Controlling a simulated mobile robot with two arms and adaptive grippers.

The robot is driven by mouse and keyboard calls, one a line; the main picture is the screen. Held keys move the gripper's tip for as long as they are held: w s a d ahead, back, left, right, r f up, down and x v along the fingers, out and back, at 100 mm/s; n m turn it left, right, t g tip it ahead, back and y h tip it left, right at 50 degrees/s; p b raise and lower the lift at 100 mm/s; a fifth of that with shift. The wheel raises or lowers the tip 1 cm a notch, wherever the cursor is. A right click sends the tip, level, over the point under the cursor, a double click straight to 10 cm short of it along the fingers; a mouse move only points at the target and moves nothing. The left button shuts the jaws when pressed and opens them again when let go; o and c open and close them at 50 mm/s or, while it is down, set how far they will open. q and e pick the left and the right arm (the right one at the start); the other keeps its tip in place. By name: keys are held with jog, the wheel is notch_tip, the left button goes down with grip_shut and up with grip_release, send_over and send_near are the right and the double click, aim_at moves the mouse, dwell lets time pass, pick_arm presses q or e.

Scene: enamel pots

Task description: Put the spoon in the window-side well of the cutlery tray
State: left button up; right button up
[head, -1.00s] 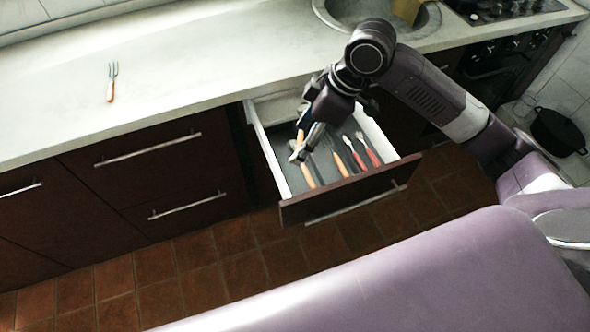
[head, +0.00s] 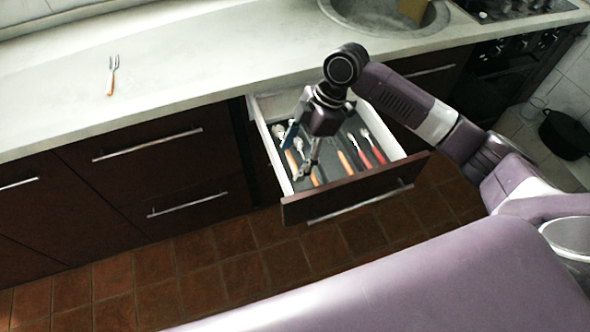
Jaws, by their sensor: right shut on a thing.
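The cutlery tray (head: 335,181) is the dark insert in the open drawer. Its wells run front to back and hold orange- and red-handled cutlery. My right gripper (head: 305,171) points down into the tray's left part, shut on a thin piece that looks like the spoon. Its fingers hide most of that piece, and I cannot tell whether it touches the tray floor. Orange handles show on either side of the fingers. My left gripper is not in view. No window is in view.
The open drawer's front panel (head: 355,188) juts out over the tiled floor. A sink (head: 385,14) is behind my right arm. A black pot (head: 565,135) stands at far right.

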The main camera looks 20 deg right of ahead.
aim_at(290, 181)
jog(key=shift+f, duration=3.35)
jog(key=o, duration=1.2)
jog(key=v, duration=1.2)
jog(key=shift+r, duration=0.1)
